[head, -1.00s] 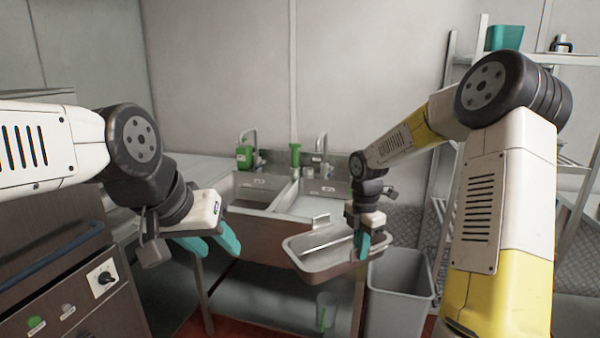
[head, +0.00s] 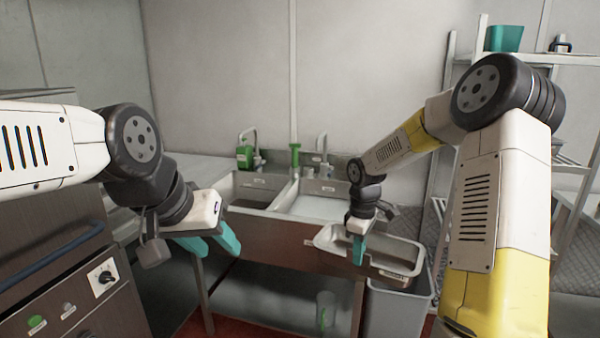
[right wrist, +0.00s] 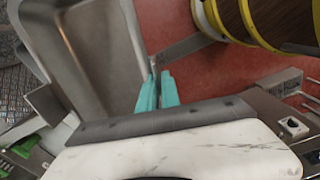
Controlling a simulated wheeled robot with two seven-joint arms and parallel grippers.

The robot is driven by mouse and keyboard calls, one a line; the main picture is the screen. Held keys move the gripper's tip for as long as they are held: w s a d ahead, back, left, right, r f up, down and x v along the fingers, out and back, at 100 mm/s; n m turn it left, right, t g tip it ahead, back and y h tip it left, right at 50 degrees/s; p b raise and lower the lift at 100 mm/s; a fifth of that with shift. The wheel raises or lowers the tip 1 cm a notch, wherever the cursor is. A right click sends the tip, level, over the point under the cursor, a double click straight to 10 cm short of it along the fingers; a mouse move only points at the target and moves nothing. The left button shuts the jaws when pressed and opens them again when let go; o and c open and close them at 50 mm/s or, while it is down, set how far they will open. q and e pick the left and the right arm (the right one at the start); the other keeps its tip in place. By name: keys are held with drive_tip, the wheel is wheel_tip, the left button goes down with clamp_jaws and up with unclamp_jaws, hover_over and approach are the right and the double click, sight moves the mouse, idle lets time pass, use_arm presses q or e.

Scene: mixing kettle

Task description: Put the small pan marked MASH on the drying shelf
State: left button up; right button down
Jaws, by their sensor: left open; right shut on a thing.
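The pan is held in the air in front of the sink and over a grey bin. A small label shows on its front side, too small to read. In the right wrist view the teal fingers (right wrist: 156,88) pinch the wall of the pan (right wrist: 98,45). My left gripper (head: 214,243) is open and empty at the left. The metal shelf rack (head: 567,59) stands at the right, partly hidden by my right arm.
A double sink (head: 262,225) with taps stands against the back wall. The grey bin (head: 396,312) stands below the pan. A teal container (head: 503,38) sits on the rack's top. A steel cabinet (head: 60,260) is at the left.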

drive_tip(key=m, duration=0.6)
drive_tip(key=shift+a+f, duration=0.15)
drive_tip(key=shift+f, duration=0.2)
drive_tip(key=m, duration=0.5)
drive_tip(key=shift+s+a+f, duration=0.1)
drive_tip(key=shift+f, duration=0.25)
drive_tip(key=s+f+m, duration=0.1)
drive_tip(key=s+f, duration=0.3)
drive_tip(key=f, duration=0.1)
drive_tip(key=shift+s+f, duration=0.35)
drive_tip(key=shift+f, duration=0.05)
